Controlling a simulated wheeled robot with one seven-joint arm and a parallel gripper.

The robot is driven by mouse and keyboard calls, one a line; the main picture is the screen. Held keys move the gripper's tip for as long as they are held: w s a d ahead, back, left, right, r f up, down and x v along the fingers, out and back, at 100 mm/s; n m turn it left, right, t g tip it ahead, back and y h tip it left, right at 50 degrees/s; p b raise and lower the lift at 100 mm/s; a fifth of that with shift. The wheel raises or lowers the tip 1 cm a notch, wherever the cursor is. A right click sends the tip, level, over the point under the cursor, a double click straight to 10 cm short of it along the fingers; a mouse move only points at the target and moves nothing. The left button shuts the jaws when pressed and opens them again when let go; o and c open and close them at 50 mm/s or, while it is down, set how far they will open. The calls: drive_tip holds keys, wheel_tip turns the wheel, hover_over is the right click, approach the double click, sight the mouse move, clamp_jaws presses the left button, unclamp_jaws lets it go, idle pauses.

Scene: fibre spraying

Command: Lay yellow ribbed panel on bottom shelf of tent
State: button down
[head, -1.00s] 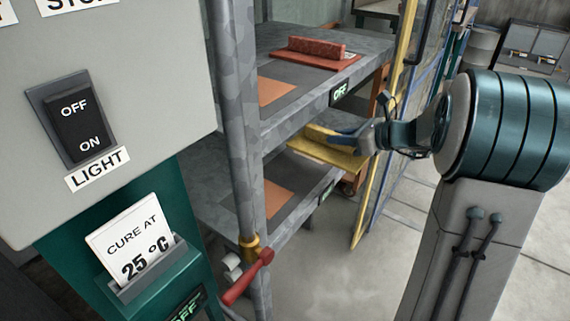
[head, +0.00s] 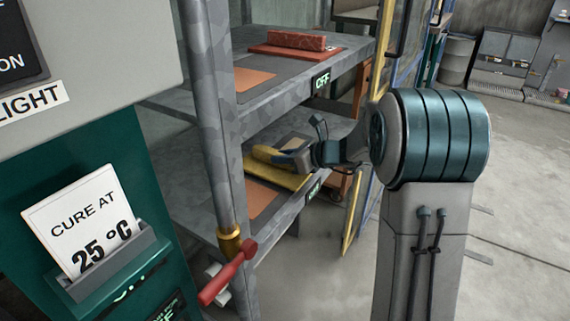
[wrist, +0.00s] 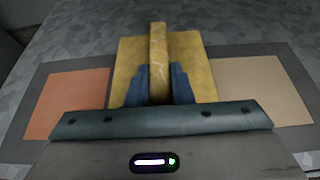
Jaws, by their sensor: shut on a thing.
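The yellow ribbed panel (head: 277,172) is over the bottom shelf (head: 190,190) of the tent in the head view. In the wrist view the panel (wrist: 203,68) is a flat yellow plate with one raised rib, level over a dark grey strip between an orange square and a tan square. My gripper (wrist: 158,80) is shut on the rib, one blue finger on each side. In the head view my gripper (head: 290,157) reaches in from the right. I cannot tell whether the panel touches the shelf, as its underside is hidden.
A red ribbed panel (head: 297,41) lies on the upper shelf (head: 290,92) above. A grey post (head: 210,110) with a red-handled valve (head: 228,272) stands at the near corner. A yellow-edged door (head: 352,215) stands open on the right. Bare floor lies in front.

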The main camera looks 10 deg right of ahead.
drive_tip(key=shift+f, duration=0.2)
drive_tip(key=shift+f, duration=0.2)
drive_tip(key=c, duration=1.3)
unclamp_jaws()
